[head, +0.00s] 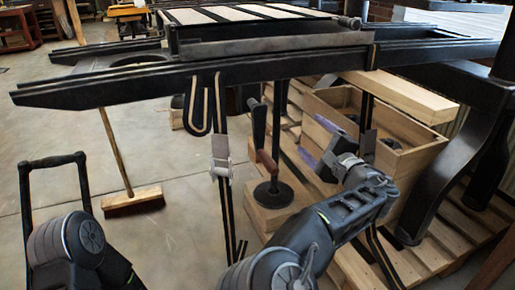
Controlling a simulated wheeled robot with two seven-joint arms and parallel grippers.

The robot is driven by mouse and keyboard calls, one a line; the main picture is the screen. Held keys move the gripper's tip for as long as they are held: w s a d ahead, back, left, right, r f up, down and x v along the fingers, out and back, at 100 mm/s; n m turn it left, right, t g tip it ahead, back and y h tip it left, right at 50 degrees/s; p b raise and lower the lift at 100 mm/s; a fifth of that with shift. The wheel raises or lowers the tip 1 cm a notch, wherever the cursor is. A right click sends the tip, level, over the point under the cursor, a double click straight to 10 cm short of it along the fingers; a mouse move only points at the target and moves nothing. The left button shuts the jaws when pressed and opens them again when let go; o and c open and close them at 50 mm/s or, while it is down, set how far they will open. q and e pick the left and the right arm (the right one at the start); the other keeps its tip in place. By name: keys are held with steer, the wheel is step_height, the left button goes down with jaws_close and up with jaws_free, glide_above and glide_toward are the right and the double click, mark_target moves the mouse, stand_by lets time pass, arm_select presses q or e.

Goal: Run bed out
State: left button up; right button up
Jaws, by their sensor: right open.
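The press has long black rails (130,87) running across the view. A flat bed assembly with pale slats (245,13) lies over them at the top. Below the rails hangs a dark crank arm (258,122) with a brown handle (266,160) at its lower end. My right gripper (314,140) is open, its two purple-tipped fingers pointing left toward the brown handle. A gap shows between fingers and handle, and nothing is between the fingers. My left arm shows only at the lower left; its gripper is out of view.
A wooden crate (425,155) on pallet slats stands right of my right gripper. A black disc (272,194) sits on a wooden block below the handle. Webbing straps (220,150) hang from the rails. A broom (132,201) stands left. The concrete floor at left is mostly clear.

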steer(key=shift+s, duration=0.1)
steer(key=b+v, duration=0.2)
steer(key=v, duration=0.6)
steer(key=shift+s+d, duration=0.15)
steer(key=shift+s, duration=0.25)
